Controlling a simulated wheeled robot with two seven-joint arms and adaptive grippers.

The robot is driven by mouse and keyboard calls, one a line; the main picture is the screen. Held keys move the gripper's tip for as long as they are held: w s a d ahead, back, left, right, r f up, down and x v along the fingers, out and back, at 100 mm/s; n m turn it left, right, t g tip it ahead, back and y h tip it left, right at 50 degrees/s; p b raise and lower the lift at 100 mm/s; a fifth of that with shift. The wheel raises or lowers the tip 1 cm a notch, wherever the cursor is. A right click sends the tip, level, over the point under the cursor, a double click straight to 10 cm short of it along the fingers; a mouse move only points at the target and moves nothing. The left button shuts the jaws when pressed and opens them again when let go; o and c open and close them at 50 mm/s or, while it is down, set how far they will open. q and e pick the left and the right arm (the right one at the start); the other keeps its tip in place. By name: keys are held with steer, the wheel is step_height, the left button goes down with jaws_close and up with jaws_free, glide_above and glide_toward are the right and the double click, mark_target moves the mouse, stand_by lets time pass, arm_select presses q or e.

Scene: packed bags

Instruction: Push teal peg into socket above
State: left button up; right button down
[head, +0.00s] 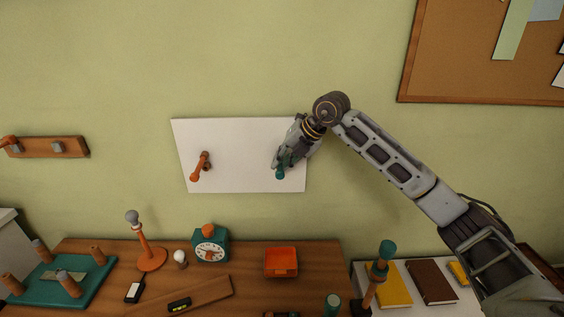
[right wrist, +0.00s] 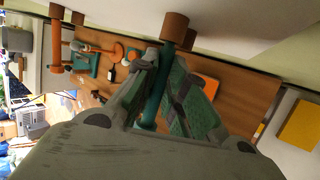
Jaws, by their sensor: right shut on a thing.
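A white panel (head: 237,180) is on the green wall, with an orange peg-like piece (head: 201,166) at its left. My right gripper (head: 287,160) is in front of the panel's right side, shut on the teal peg (head: 280,173). In the right wrist view, the teal peg (right wrist: 153,103) runs between the two fingers. A brown cylinder (right wrist: 174,26) shows beyond the fingertips, close to the panel, in line with the peg. I cannot tell whether the peg enters it. The gripper hides much of the peg and any socket in the head view. My left gripper is not in view.
Below stands a wooden desk (head: 245,262) with a teal clock (head: 210,245), an orange tray (head: 281,262), an orange lamp-like stand (head: 150,258) and a teal pegged board (head: 75,290). A cork board (head: 480,60) hangs upper right.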

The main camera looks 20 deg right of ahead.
steer(key=shift+w, duration=0.25)
steer(key=c, duration=1.4)
jaws_free()
steer(key=shift+d, duration=0.1)
steer(key=shift+v, duration=6)
